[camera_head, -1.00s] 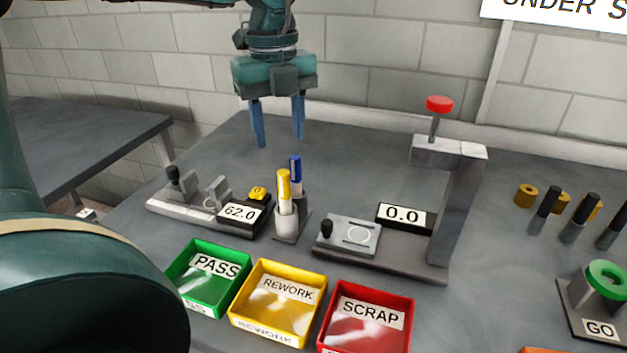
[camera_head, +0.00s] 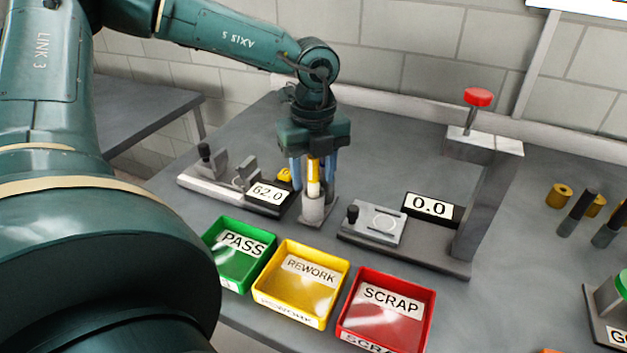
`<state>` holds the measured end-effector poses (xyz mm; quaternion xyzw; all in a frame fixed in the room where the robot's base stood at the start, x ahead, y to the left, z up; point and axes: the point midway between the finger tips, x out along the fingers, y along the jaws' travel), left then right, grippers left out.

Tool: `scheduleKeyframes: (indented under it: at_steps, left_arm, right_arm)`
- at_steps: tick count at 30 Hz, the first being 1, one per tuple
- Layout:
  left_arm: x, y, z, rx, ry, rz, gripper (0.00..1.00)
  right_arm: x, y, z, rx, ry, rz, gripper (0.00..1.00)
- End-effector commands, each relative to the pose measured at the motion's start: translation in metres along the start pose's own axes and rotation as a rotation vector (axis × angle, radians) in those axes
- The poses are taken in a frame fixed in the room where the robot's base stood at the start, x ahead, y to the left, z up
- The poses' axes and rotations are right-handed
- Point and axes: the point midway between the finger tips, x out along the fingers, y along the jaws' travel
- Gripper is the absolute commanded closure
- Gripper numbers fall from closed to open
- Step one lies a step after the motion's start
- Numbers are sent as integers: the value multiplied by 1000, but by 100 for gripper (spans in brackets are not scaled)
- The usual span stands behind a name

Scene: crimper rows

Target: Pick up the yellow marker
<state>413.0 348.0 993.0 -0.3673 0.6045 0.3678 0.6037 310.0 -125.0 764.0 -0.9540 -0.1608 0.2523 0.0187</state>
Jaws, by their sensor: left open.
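The yellow marker (camera_head: 314,175) stands upright in a small grey holder (camera_head: 313,212) on the bench. Its top is close under my left gripper's body. My left gripper (camera_head: 313,185) points down over the holder, open, with one blue finger on each side of the marker. I cannot tell whether the fingers touch it. The blue marker behind it is hidden by the gripper. My right gripper is not in view.
A gauge reading 62.0 (camera_head: 268,194) stands close left of the holder. A press stand (camera_head: 481,200) with a 0.0 display (camera_head: 431,207) is at the right. Green (camera_head: 216,268), yellow (camera_head: 282,306) and red trays (camera_head: 425,318) lie in front.

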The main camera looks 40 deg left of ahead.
Motion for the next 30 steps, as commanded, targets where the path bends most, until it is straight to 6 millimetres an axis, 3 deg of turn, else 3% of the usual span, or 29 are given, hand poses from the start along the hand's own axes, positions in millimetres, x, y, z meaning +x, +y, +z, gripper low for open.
scheduleKeyframes:
  at_steps: [9, 25, 30]
  left_arm:
    - [7, 0, 0, 1, 0, -2, 55]
    - [6, 0, 0, 1, 0, -1, 98]
    - [6, 0, 0, 1, 0, -1, 100]
  right_arm:
    - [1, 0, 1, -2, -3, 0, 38]
    - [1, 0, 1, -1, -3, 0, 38]
    - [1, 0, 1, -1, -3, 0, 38]
